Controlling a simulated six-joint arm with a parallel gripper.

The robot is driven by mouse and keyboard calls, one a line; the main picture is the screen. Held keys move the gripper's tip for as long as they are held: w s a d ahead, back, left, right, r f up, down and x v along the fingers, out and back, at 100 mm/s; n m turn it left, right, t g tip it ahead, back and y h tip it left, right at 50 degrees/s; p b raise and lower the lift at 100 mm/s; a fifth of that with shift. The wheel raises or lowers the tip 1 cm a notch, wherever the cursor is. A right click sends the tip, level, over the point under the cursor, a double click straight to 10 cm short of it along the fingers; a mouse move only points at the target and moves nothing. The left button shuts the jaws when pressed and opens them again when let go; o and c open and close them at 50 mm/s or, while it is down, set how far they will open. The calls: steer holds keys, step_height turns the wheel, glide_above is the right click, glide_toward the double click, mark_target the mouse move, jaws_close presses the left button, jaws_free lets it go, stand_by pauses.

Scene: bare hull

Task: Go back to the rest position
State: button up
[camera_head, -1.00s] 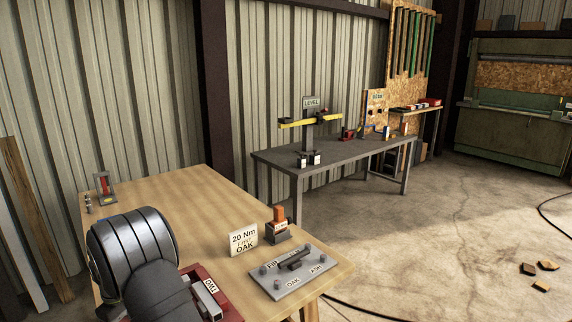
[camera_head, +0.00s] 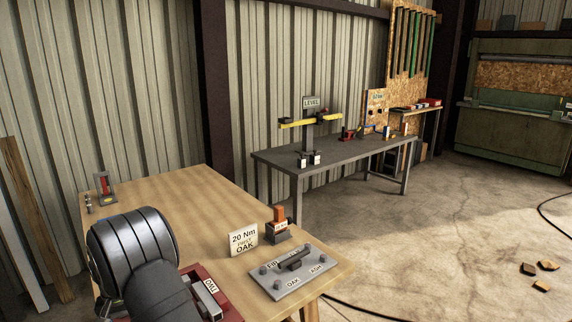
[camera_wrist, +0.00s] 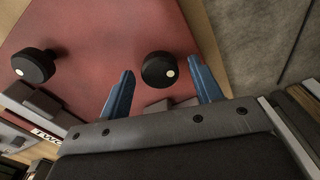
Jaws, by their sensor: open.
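My gripper (camera_wrist: 165,85) shows in the wrist view with its two blue fingers apart. A black round knob with a pale dot (camera_wrist: 160,70) is seen between the fingertips; I cannot tell whether the fingers touch it. A second black knob (camera_wrist: 33,66) is to the left, on the same red surface (camera_wrist: 100,30). In the head view my dark arm hangs over the near left of the wooden bench and hides the gripper. Part of a red tray or box (camera_head: 222,302) with a white label shows beside the arm.
On the wooden bench (camera_head: 185,195) are a grey plate (camera_head: 292,287) with pegs and labels, a "20 Nm" OAK sign (camera_head: 243,240), an orange-topped block (camera_head: 279,222) and a small red stand (camera_head: 105,187). A grey table (camera_head: 270,158) stands behind. Floor at right is mostly clear.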

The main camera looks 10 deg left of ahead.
steer(key=shift+m, duration=1.4)
steer(key=o, duration=0.9)
steer(key=w+d+r+n, duration=0.3)
steer(key=d+r+n, duration=0.3)
steer(key=d+r, duration=1.1)
step_height(320, 180, down, 8)
steer(key=a, duration=0.2)
